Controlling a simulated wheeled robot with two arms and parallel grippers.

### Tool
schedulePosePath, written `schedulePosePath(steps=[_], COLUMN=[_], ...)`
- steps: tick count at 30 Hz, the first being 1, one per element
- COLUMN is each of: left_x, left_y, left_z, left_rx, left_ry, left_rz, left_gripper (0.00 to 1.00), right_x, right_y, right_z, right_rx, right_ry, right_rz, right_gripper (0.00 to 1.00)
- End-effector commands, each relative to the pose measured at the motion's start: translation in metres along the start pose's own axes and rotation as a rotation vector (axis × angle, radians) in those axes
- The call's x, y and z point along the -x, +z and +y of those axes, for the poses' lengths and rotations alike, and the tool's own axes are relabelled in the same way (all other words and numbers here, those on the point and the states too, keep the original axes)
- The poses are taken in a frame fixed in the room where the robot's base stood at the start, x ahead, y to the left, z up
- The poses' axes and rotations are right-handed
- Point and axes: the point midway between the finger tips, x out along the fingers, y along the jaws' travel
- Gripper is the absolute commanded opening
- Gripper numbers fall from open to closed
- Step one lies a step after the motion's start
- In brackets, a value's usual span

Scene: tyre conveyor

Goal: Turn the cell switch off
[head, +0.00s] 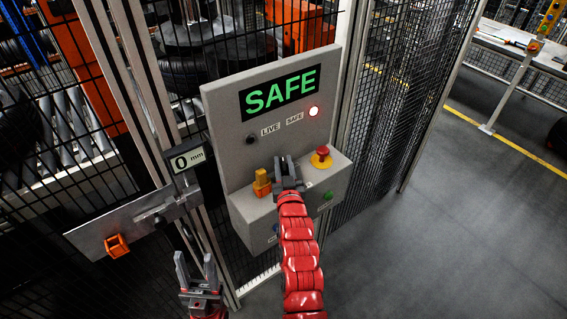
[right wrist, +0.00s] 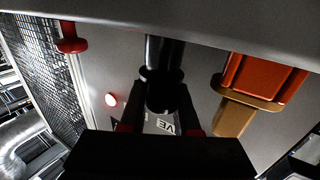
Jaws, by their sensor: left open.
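The grey control panel (head: 232,130) has a display (head: 280,92) reading SAFE in green. The red-white lamp (head: 314,111) beside the SAFE label is lit, and the lamp (head: 251,139) by the LIVE label is dark. My right gripper (head: 287,168) is at the panel's ledge, between an orange-yellow part and a red button. In the right wrist view, its fingers lie against both sides of a black round switch (right wrist: 161,92). The switch's turned position is hard to see. My left gripper (head: 194,272) is open and empty, low in front of the fence.
The red mushroom button (head: 321,156) is right of my right gripper, and the orange-yellow part (head: 262,182) is close on its left. A metal plate with an orange handle (head: 117,246) and a 0 mm readout (head: 188,158) are at left. Open floor (head: 440,240) lies at right.

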Motion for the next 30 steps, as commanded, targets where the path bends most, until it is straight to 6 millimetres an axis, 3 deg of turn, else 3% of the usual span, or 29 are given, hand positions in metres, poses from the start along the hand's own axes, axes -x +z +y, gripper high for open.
schedulePosePath(steps=[3, 8, 9, 30], left_x=[0.0001, 0.0001, 0.0001, 0.0089], left_y=[0.0000, 0.0000, 0.0000, 0.0015], left_z=[0.0000, 0.0000, 0.0000, 0.0004], left_rx=[0.000, 0.000, 0.000, 0.000], left_ry=[0.000, 0.000, 0.000, 0.000], left_rz=[0.000, 0.000, 0.000, 0.000], left_gripper=[0.50, 0.50, 0.50, 0.50], right_x=[0.0001, 0.0002, 0.0002, 0.0007], right_y=[0.0001, 0.0000, 0.0000, 0.0005], right_z=[0.0000, 0.0000, -0.0001, -0.0011], right_rx=[0.000, 0.000, 0.000, 0.006], right_ry=[0.000, 0.000, 0.000, -0.081], right_rz=[0.000, 0.000, 0.000, 0.004], right_gripper=[0.30, 0.01, 0.00, 0.00])
